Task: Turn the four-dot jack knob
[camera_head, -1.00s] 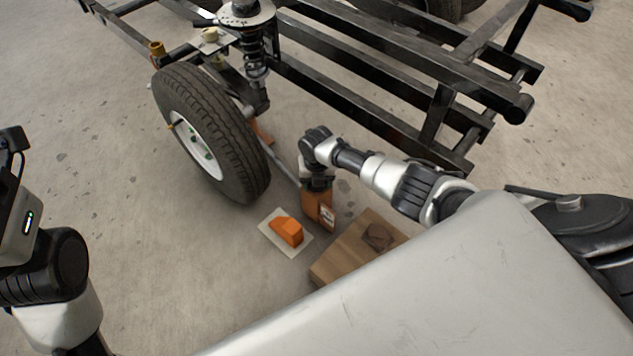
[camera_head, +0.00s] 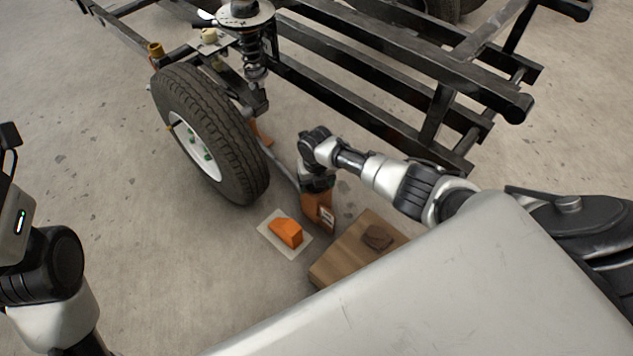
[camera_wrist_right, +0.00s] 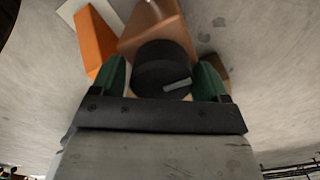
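The jack (camera_head: 319,209) is an orange-brown body with a pale label, standing on the floor right of the wheel. In the right wrist view its body (camera_wrist_right: 155,22) lies behind a round black knob (camera_wrist_right: 160,68) with a pale line on its face. I cannot make out any dots. My right gripper (camera_wrist_right: 163,80) has its green fingers on both sides of the knob, very close to it; whether they press on it is unclear. In the head view my right arm covers the knob. My left arm is at the left edge, with its fingers out of the picture.
An orange wedge (camera_head: 286,232) lies on a pale mat (camera_head: 268,240) left of the jack. A wooden block (camera_head: 340,264) with a brown piece (camera_head: 378,237) on it is to the right. The wheel (camera_head: 212,135) and black frame (camera_head: 400,70) are behind. Floor left of the mat is clear.

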